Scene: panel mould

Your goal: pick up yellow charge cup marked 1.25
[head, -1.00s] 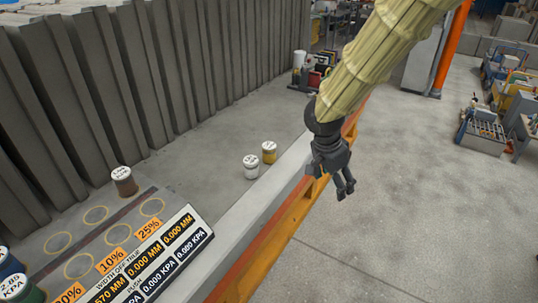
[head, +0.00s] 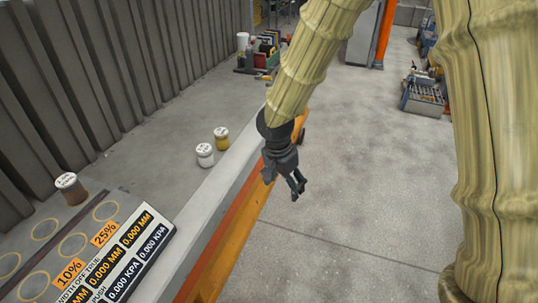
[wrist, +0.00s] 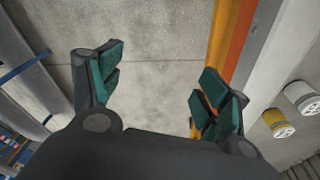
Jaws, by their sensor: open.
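The yellow charge cup (head: 221,138) stands upright on the grey mould surface in the head view, with a white label on its lid that is too small to read. It also shows at the right of the wrist view (wrist: 276,120). A white cup (head: 205,155) stands just beside it, nearer the display panel; it is in the wrist view (wrist: 298,96) too. My gripper (head: 285,185) is open and empty. It hangs over the orange rail and floor, to the right of both cups and apart from them. Both fingers (wrist: 155,90) show spread in the wrist view.
A brown cup (head: 70,188) stands by the ringed, marked pad at left. A tilted readout panel (head: 122,255) lies at its front. Grey ribbed walls (head: 120,80) line the back left. A pale ledge (head: 205,210) and orange rail (head: 228,230) edge the mould. Open floor lies right.

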